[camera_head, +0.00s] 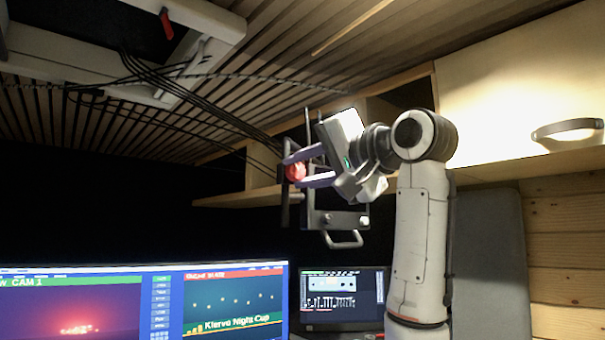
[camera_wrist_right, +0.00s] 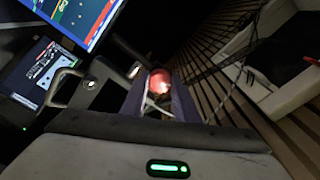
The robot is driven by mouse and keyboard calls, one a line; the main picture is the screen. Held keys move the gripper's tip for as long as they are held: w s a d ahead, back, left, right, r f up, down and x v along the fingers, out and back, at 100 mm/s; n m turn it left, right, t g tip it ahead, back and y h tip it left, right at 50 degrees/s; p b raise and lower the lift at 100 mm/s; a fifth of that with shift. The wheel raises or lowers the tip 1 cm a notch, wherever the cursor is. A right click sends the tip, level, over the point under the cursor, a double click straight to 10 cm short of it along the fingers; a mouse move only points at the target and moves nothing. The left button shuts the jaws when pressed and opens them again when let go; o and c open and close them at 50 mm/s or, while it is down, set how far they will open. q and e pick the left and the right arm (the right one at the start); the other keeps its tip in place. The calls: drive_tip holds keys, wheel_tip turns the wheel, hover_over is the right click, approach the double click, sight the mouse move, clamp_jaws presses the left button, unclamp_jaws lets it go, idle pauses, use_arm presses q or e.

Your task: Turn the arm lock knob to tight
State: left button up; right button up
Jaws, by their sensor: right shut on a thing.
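The arm lock knob (camera_head: 295,172) is red and round and sits on a dark jointed arm (camera_head: 285,210) in front of the dark wall. My right gripper (camera_head: 300,168) reaches in from the right with its two purple-grey fingers shut on the knob, one above it and one below. In the right wrist view the red knob (camera_wrist_right: 160,82) shows between the fingertips (camera_wrist_right: 160,95). The fingers partly cover the knob, and I see no tight marking on it. My left gripper is in neither view.
Below are a wide monitor (camera_head: 235,300) and a smaller screen (camera_head: 343,292). A dark bracket with a handle (camera_head: 343,238) hangs close under my right gripper. Cables (camera_head: 190,95) run from the slatted ceiling. A wooden cupboard (camera_head: 510,90) with a handle is at the right.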

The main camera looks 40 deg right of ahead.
drive_tip(key=m+b, duration=0.1)
drive_tip(key=m, duration=0.5)
drive_tip(key=shift+m, duration=0.3)
idle(0.4)
drive_tip(key=o, duration=1.1)
drive_tip(key=shift+c, duration=0.2)
drive_tip(key=shift+s, duration=0.15)
drive_tip(key=s+b, duration=0.6)
drive_tip(key=s, duration=0.4)
